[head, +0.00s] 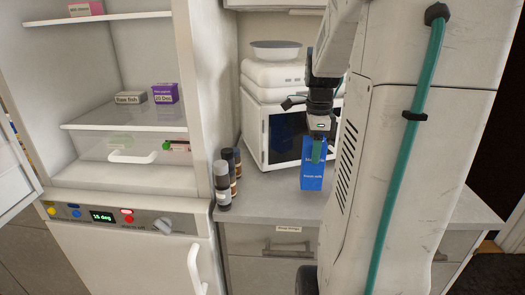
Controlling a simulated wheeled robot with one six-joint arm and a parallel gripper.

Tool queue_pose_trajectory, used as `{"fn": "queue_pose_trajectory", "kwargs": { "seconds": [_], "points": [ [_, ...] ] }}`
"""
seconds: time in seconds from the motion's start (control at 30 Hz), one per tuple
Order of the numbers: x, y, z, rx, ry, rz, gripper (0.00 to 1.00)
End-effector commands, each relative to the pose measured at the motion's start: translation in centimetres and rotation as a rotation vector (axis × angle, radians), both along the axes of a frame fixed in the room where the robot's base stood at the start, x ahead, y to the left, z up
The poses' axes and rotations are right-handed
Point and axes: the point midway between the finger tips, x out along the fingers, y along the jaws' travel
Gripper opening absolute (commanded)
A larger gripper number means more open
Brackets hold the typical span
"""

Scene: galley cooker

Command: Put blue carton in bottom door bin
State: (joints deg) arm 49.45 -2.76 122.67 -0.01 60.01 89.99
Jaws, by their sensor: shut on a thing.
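The blue carton (312,178) is upright in front of the microwave, above or at the grey counter; I cannot tell whether its base touches. My gripper (317,150) comes down from above and is shut on the carton's top. The fridge (70,50) stands open at the left. Part of what looks like its open white door (12,178) shows at the left edge. The bottom door bin cannot be made out.
Several dark bottles (222,186) stand on the counter (262,205) left of the carton. The microwave (256,130) is behind it. Boxes (166,93) sit on the fridge shelf (110,118). A drawer (130,150) with a white handle is below. My arm blocks the right side.

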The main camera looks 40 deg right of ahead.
Motion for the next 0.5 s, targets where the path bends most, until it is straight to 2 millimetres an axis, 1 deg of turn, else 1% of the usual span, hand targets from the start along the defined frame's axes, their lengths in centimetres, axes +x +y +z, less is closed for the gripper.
{"fn": "queue_pose_trajectory", "kwargs": {
  "seconds": [0.03, 0.17, 0.27, 0.4, 0.5],
  "points": [
    [0.5, -0.3, 0.0, 0.0, 0.0, 0.0, 0.03],
    [0.9, -0.7, -0.2, -0.001, -0.001, -0.001, 0.03],
    [0.9, -0.7, -1.2, 0.001, 0.001, -0.001, 0.03],
    [0.9, -0.6, -3.1, 0.002, 0.002, -0.001, 0.03],
    [0.9, -0.7, -3.7, 0.0, 0.0, -0.001, 0.03]
  ]
}}
